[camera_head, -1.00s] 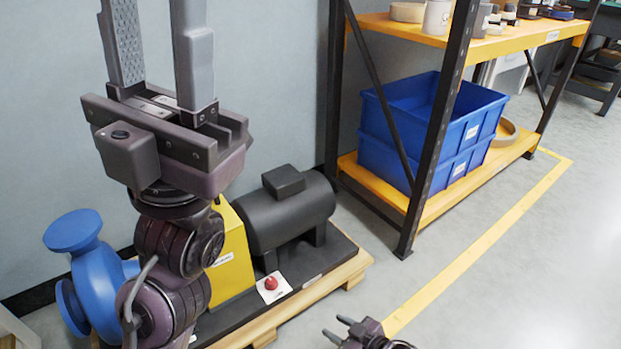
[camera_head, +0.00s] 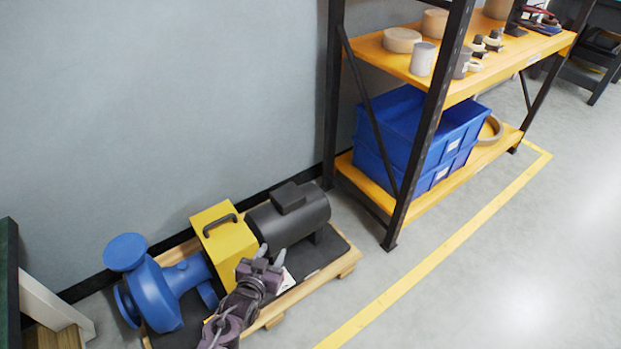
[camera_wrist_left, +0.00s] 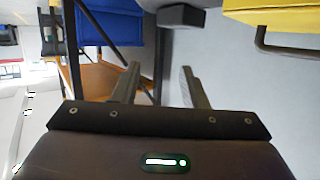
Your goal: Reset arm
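My left gripper (camera_head: 271,258) shows small and low in the head view, in front of the pump set's yellow guard (camera_head: 226,240) and the black motor (camera_head: 288,213). It points up and away from me. In the left wrist view, the two fingers of this gripper (camera_wrist_left: 160,85) stand apart with nothing between them. My left arm comes up from the bottom of the head view, overlapping the pump set. My right gripper is in neither current view.
The blue pump (camera_head: 160,287) and motor sit on a wooden pallet (camera_head: 345,264) by the grey wall. A black-framed rack (camera_head: 425,125) holds stacked blue bins (camera_head: 400,120) low and small parts above. The floor right of the yellow line (camera_head: 440,262) is clear.

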